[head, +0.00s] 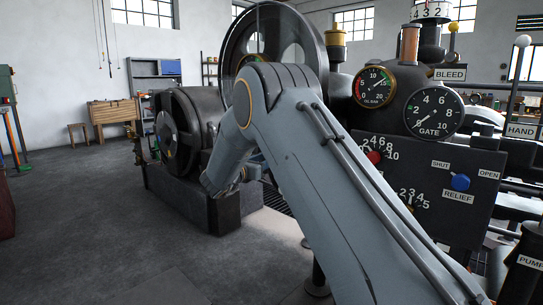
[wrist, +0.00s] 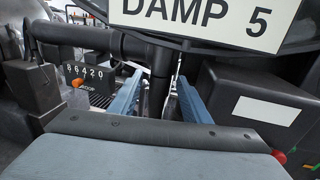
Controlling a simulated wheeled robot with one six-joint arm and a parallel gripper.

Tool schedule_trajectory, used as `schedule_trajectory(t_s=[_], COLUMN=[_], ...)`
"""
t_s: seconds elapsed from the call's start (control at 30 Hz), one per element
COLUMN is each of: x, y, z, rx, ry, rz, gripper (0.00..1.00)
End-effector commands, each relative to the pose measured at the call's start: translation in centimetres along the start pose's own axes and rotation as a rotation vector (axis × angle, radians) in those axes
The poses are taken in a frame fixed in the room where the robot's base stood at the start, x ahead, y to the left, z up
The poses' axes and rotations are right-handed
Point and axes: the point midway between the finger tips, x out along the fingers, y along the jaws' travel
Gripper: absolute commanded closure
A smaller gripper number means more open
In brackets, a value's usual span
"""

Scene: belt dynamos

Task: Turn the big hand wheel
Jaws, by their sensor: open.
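A big dark spoked wheel (head: 234,48) stands upright behind my arm in the head view; its lower right part is hidden by the arm. I cannot tell whether it is the hand wheel of the task. In the wrist view my gripper (wrist: 160,100) shows two blue fingers, apart. A dark upright post (wrist: 158,75) shows between them, joined to a thick dark bar (wrist: 85,38) running left. I cannot tell whether the fingers touch the post. In the head view the gripper is hidden behind my arm.
A "DAMP 5" plate (wrist: 205,18) hangs close above the fingers. A panel with an orange knob (wrist: 78,84) is left, a dark box (wrist: 260,110) right. A gauge panel (head: 450,180) with a blue relief knob (head: 460,182) stands right of my arm.

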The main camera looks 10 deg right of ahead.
Motion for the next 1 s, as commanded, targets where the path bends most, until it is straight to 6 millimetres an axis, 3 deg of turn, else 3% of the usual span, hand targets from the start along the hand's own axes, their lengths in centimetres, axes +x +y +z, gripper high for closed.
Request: schedule_trajectory(t_s=[0.23, 0.6, 0.87, 1.0], x=[3.1, 3.7, 3.7, 3.6], y=[0.0, 0.0, 0.0, 0.0], z=[-0.1, 0.0, 0.0, 0.0], rx=[-0.001, -0.003, -0.003, -0.003], ry=[0.001, 0.000, 0.001, 0.000], rz=[0.000, 0.002, 0.002, 0.002], gripper=[0.57, 0.57, 0.99, 1.00])
